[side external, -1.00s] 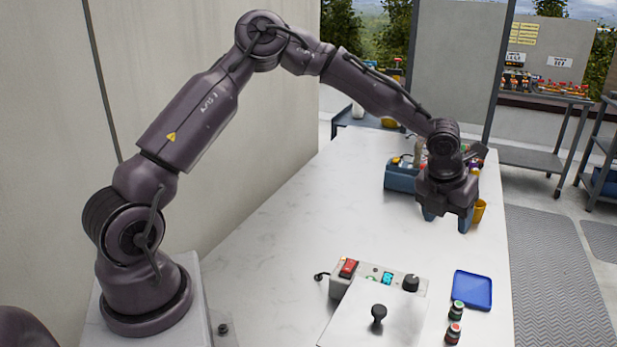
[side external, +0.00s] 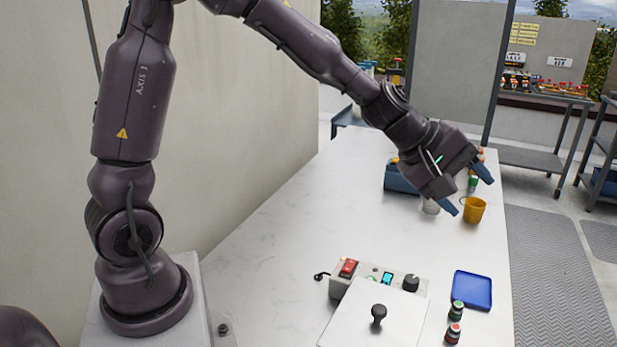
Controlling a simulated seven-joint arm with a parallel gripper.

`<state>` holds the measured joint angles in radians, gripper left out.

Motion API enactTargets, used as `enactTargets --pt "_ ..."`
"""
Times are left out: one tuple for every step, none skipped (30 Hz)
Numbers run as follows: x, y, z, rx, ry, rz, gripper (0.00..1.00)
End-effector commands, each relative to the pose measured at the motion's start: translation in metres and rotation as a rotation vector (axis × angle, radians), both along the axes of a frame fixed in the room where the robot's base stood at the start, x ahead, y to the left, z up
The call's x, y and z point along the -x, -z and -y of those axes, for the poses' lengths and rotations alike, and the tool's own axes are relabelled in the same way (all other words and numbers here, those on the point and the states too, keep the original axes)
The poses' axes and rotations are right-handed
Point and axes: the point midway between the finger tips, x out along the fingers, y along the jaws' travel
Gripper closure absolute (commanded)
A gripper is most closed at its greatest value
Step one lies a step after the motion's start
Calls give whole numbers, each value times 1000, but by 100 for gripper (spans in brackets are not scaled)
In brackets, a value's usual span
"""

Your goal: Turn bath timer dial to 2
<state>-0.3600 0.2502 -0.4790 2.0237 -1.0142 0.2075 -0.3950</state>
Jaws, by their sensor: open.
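The bath (side external: 372,318) is a box with a pale lid and a black lid knob, at the lower middle of the side external view. Its back panel carries a black dial (side external: 411,283) at the right end, a lit cyan display (side external: 388,278) and a red switch (side external: 348,267). The dial's setting is too small to read. My gripper (side external: 467,192) is open and empty, with blue fingers, tilted to the right. It is above the far part of the bench near a yellow cup (side external: 474,209), well beyond the dial.
A blue tray (side external: 472,290) and two small dark bottles, one green-capped (side external: 457,311) and one red-capped (side external: 453,334), lie right of the bath. A blue caddy (side external: 398,178) stands behind my gripper. The white bench (side external: 290,235) is clear at middle left.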

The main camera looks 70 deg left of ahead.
Motion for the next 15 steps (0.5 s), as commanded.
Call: enactTargets --pt "10 -3 1 -51 64 6 42" --pt "16 -4 2 -80 102 8 42" --pt "23 -4 2 -119 151 8 42" --pt "29 -5 2 -147 188 9 42" --pt "35 -6 2 -174 224 8 42" --pt "44 -6 1 -214 272 6 42" --pt "50 -7 1 -241 308 5 42" --pt "56 -7 0 -269 344 1 42" --pt "64 -7 -1 -306 388 -3 42" --pt "69 -8 -2 -329 416 -5 42" --pt "75 -8 -4 -354 444 -8 42" --pt "83 -9 -6 -386 481 -12 42" --pt "89 -9 -7 -410 510 -16 42" --pt "95 -9 -8 -432 537 -21 42" --pt "102 -10 -11 -464 573 -27 42"
